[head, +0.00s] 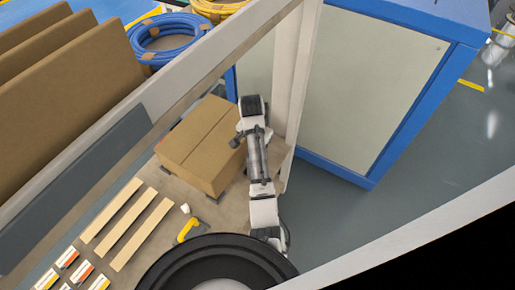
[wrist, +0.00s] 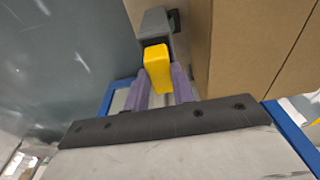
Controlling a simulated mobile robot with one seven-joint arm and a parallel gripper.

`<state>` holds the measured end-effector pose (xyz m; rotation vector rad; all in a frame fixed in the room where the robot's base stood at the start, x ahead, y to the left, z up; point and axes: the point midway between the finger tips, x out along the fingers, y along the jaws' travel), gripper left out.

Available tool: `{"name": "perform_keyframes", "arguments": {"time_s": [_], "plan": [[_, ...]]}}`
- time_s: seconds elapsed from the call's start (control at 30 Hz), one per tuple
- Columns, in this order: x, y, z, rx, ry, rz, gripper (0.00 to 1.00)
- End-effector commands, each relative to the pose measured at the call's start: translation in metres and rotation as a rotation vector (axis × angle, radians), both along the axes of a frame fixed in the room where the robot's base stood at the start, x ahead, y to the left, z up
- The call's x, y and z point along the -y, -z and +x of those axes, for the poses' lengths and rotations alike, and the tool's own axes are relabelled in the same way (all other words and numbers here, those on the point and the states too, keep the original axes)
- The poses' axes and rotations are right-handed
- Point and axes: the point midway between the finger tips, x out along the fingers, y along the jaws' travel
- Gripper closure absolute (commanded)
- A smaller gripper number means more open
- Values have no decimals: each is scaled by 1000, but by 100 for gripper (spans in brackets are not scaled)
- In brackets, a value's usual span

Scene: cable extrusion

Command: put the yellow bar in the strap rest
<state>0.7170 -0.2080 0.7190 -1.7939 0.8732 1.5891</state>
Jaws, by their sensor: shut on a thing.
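The yellow bar (wrist: 158,68) shows in the wrist view, end-on, between the two purple fingers of my gripper (wrist: 160,76). My gripper is shut on it. A grey block with a dark side piece (wrist: 155,24) stands just beyond the bar, against a brown carton; it may be the strap rest. The bar's far end overlaps this block in the picture. I cannot tell whether it is inside, touching or in front of it. In the head view my arm reaches up beside the carton, and the fingers and held bar cannot be made out.
A large carton (head: 208,146) stands on the bench next to my arm. A yellow tool-like item (head: 187,230), a small white item (head: 185,208) and wooden strips (head: 127,222) lie on the bench. A pale frame beam (head: 185,85) crosses the view. A blue-edged cabinet (head: 370,90) stands behind.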

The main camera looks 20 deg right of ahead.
Motion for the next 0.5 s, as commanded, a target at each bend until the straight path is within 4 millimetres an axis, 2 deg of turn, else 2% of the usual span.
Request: {"name": "perform_keyframes", "arguments": {"time_s": [0.03,0.07,0.47,0.5], "plan": [[-1,11,-1,0,0,0,98],[-2,13,-1,0,-1,0,98],[-3,13,-1,-1,0,1,98],[-2,14,-1,0,0,0,73]]}}
